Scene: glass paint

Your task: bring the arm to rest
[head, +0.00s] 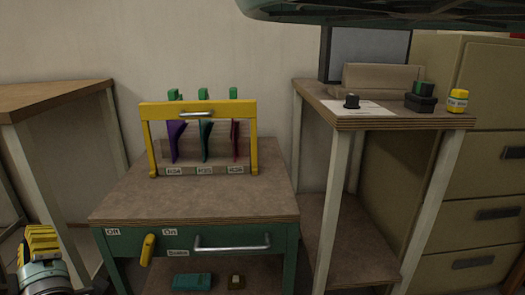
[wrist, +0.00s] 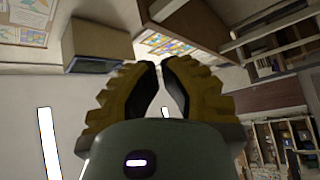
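My gripper (wrist: 158,66) fills the middle of the wrist view. Its two yellow ribbed fingers with black inner pads come together at the tips, with nothing seen between them. In the head view the gripper (head: 40,243) is at the lower left corner, beside the green cabinet and apart from it. The wrist view looks across the room, tilted on its side.
A green cabinet (head: 150,205) carries a yellow-framed rack (head: 197,112) with coloured glass pieces. Its front has a yellow switch handle (head: 148,250) and a drawer handle (head: 232,244). A side table (head: 310,95) holds a yellow jar (head: 457,102) and dark containers (head: 420,102). A wooden table (head: 50,97) stands left.

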